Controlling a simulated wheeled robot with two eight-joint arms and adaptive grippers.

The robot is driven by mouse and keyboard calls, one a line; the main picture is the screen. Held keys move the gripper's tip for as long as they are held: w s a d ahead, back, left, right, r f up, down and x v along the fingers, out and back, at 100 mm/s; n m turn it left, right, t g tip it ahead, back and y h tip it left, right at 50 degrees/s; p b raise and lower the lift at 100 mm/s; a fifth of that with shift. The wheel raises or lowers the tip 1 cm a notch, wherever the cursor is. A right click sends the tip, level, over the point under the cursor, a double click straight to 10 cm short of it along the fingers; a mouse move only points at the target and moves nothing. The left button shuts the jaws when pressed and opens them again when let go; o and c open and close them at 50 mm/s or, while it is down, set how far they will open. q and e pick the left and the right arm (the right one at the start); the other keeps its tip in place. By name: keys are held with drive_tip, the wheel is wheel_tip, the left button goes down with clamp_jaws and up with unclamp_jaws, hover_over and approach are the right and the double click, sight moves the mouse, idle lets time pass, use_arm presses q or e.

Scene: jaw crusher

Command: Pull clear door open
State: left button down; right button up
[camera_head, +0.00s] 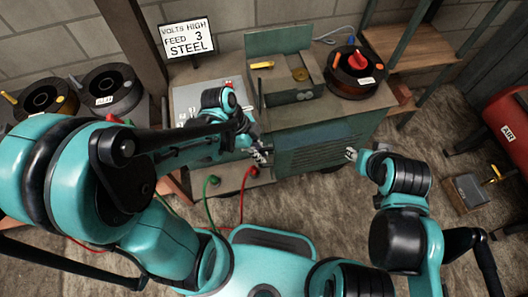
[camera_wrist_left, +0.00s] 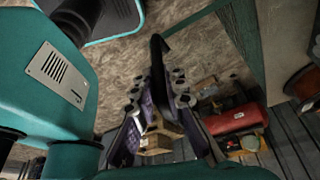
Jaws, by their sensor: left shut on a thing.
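My left gripper (camera_head: 262,155) is at the front left of a green welder-like machine (camera_head: 318,148), low beside its vented side. In the left wrist view its fingers (camera_wrist_left: 158,98) are closed around a dark, bar-like handle (camera_wrist_left: 158,62). The clear door itself cannot be made out in either view, so I cannot tell how far it stands open. My right gripper (camera_head: 351,155) is in front of the machine's right end, apart from the left one. It is too small to tell whether its fingers are open.
A sign reading VOLTS HIGH, FEED 3, STEEL (camera_head: 187,38) stands behind. A wire spool (camera_head: 355,72) sits on the machine's right. Red and green cables (camera_head: 243,195) run to the floor.

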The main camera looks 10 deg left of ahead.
use_arm(q)
drive_tip(key=shift+a+r, duration=0.1)
drive_tip(key=shift+a, duration=0.3)
drive_tip(key=c, duration=1.9)
unclamp_jaws()
drive_tip(key=shift+o, duration=0.2)
drive_tip(key=v, duration=1.2)
